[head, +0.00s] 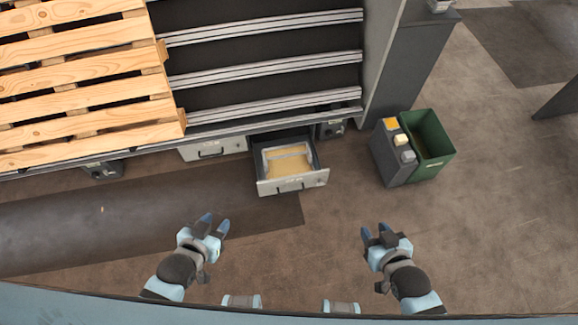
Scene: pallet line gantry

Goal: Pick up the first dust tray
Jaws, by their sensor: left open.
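A dust tray (270,167) with a light rim and a bar across it sits inside a pulled-out grey drawer (293,184) under the pallet line. Tan dust (291,166) covers its bottom. My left gripper (214,222) is open and empty, in front of the drawer and to its left. My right gripper (375,231) is open and empty, in front of the drawer and to its right. Neither gripper touches the drawer or the tray.
A closed drawer (213,148) is left of the open one. A green bin (432,147) and a grey box with yellow and pale tops (393,158) stand on the floor at right. A wooden pallet (85,75) lies on the line. Floor before the drawer is clear.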

